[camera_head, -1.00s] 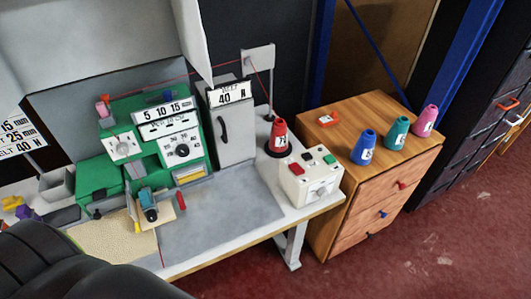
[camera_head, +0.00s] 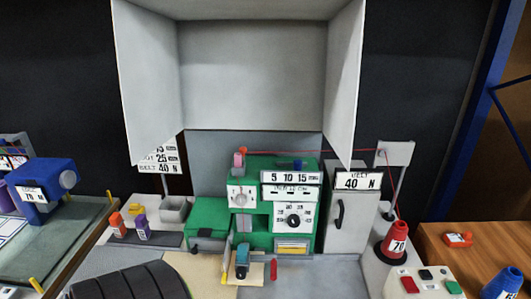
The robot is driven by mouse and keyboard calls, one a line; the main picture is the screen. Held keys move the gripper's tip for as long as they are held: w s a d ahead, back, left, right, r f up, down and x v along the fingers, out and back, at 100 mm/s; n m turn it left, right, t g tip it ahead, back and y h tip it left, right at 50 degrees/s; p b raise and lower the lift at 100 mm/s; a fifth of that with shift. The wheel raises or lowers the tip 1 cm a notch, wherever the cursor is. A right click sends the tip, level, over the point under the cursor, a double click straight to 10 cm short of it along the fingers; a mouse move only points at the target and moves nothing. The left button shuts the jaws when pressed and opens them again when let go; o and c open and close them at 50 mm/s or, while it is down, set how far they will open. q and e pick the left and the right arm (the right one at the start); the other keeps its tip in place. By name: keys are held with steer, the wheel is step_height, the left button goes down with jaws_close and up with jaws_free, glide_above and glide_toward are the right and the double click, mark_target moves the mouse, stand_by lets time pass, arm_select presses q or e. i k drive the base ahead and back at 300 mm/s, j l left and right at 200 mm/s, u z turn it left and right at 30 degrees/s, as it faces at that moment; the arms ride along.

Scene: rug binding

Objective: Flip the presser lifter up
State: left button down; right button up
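The green sewing machine (camera_head: 255,203) stands on the worktable, with dials and a 5-10-15 scale on its front. A small blue-and-black part (camera_head: 242,262) sits low at its front, over a tan piece (camera_head: 208,269). A small red lever-like piece (camera_head: 273,269) is just right of it. I cannot tell for certain which part is the presser lifter, or its position. Neither of my grippers is in view.
A grey cabinet (camera_head: 351,220) and a red cone (camera_head: 396,241) stand to the right. A control box (camera_head: 424,284) is at lower right. A grey hood (camera_head: 252,75) hangs above. A dark ribbed shape (camera_head: 135,284), not clearly identifiable, covers the lower left. A blue machine (camera_head: 45,190) stands far left.

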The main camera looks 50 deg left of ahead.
mark_target(272, 259)
steer(key=u, duration=1.7)
